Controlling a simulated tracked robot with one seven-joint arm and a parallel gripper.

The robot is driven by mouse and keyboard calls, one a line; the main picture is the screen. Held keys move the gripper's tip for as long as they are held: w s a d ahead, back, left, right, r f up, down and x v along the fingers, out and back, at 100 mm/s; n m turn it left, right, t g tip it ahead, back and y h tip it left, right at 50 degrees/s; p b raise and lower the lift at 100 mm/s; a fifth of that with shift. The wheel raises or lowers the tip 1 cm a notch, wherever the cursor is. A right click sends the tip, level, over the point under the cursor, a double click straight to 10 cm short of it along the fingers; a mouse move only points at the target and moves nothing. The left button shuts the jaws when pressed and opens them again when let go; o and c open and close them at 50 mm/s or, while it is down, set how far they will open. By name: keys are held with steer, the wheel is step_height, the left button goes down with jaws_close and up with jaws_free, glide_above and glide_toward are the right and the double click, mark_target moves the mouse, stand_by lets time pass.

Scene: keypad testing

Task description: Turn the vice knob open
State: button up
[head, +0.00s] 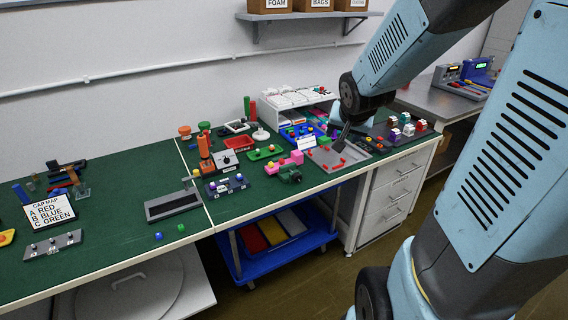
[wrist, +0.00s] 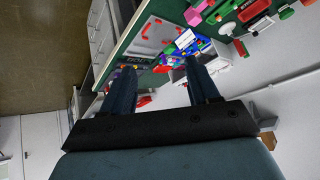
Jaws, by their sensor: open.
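My gripper (head: 342,143) is over the right part of the green bench in the head view, pointing down near a grey plate (head: 326,160) with red corner pieces. In the wrist view my gripper (wrist: 163,80) shows two dark fingers apart with nothing between them. I cannot tell for certain which thing is the vice or its knob. A pink stepped block (head: 285,164) and a green rounded part (head: 290,176) with a dark centre sit near the front edge, left of my gripper. The grey plate also shows beyond the fingers in the wrist view (wrist: 153,38).
A dark board with several coloured caps (head: 397,133) lies right of my gripper. A blue bin (head: 297,131) and white rack (head: 290,98) stand behind. A keypad block (head: 227,187) and grey tray (head: 173,205) lie left. Drawers (head: 397,190) stand below the bench.

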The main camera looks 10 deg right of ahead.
steer(key=w+d+f+m+t+y, duration=0.1)
steer(key=w+f+m, duration=0.1)
steer(key=w+f, duration=0.5)
steer(key=m+t+y, duration=0.6)
steer(key=m+t, duration=0.3)
steer(key=m, duration=1.1)
glide_toward(298, 178)
steer(key=x, duration=0.8)
steer(key=shift+w+a, duration=0.1)
steer(key=shift+w, duration=0.2)
steer(key=shift+c, duration=0.3)
steer(key=c, duration=1)
